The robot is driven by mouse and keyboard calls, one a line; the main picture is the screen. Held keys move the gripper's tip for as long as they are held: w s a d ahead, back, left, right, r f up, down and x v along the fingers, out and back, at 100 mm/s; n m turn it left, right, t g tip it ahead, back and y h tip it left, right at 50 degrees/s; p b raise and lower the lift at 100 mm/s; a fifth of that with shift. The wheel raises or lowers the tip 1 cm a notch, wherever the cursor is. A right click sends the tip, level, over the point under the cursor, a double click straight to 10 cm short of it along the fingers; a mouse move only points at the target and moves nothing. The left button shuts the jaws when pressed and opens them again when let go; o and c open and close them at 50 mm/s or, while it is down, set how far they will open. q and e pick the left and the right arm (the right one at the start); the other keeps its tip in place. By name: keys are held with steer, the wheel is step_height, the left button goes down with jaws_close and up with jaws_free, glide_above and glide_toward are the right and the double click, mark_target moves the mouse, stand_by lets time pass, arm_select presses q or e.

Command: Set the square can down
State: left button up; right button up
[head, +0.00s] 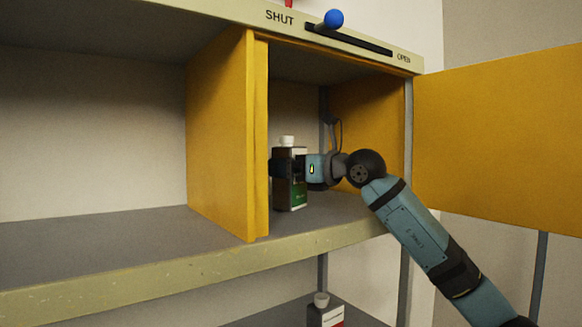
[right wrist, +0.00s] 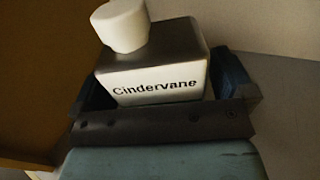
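The square can (head: 291,193) is upright in the cabinet bay, with a white cap, dark sides and a green label patch. In the right wrist view the can (right wrist: 155,82) reads "Cindervane" below its dark top. My right gripper (head: 288,167) reaches in from the right and is shut on the can, one finger on each side. The can's base is at or just above the grey shelf (head: 330,213); I cannot tell whether it touches. My left gripper is not in view.
A yellow panel (head: 222,135) stands close left of the can. A yellow door (head: 500,135) stands open at right. A blue knob (head: 333,19) sits on a slot near "SHUT". Another white-capped can (head: 325,315) stands below. The shelf at left is bare.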

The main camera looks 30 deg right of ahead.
steer(key=shift+r, duration=0.2)
steer(key=shift+s+d, duration=0.15)
steer(key=shift+s, duration=0.05)
steer(key=b+v, duration=0.3)
steer(key=v, duration=0.7)
steer(key=shift+s+d+f, duration=0.1)
steer(key=shift+s+d, duration=0.15)
steer(key=shift+s, duration=0.05)
steer(key=shift+s+d, duration=0.15)
steer(key=shift+s, duration=0.2)
